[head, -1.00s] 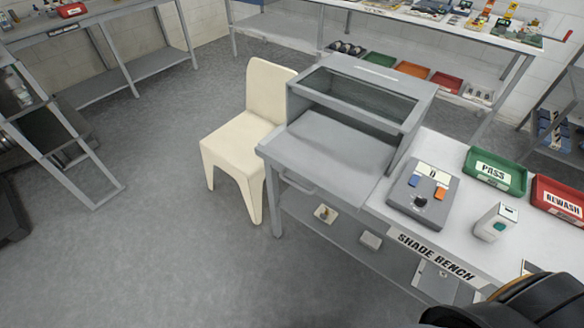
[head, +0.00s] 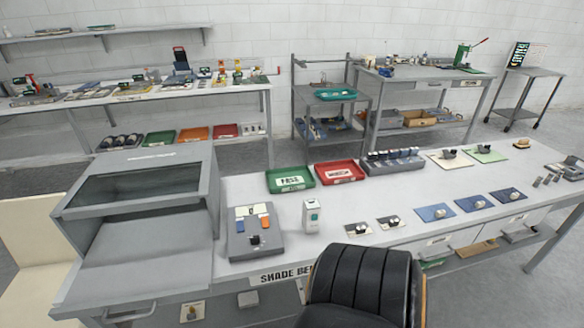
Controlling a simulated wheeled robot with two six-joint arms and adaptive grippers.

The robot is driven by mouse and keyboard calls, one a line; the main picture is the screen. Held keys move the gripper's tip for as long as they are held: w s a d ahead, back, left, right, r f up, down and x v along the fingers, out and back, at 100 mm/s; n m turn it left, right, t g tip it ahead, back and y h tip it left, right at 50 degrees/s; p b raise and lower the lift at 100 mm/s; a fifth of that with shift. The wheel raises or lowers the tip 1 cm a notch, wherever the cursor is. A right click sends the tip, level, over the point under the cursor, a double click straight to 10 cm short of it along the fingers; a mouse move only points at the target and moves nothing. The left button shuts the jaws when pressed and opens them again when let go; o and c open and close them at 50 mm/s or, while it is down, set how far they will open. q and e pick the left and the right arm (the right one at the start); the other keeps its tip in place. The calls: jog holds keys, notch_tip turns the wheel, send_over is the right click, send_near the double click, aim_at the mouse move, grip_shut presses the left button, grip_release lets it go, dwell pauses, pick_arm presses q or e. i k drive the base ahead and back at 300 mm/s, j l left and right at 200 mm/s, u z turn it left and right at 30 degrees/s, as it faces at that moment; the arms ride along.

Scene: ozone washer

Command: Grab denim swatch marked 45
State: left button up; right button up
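Three blue swatches lie in a row on the shade bench's right half: a left one (head: 427,214), a middle one (head: 463,206) and a right one (head: 500,198). Neither of my grippers is in view.
The bench (head: 330,207) also holds a green PASS tray (head: 289,180), a red tray (head: 339,172), a grey control box (head: 253,236) and a dark rack (head: 392,165). A light cabinet (head: 150,190) stands left. A black chair back (head: 362,285) blocks the near side.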

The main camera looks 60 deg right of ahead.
aim_at(436, 210)
jog(key=z, duration=3.3)
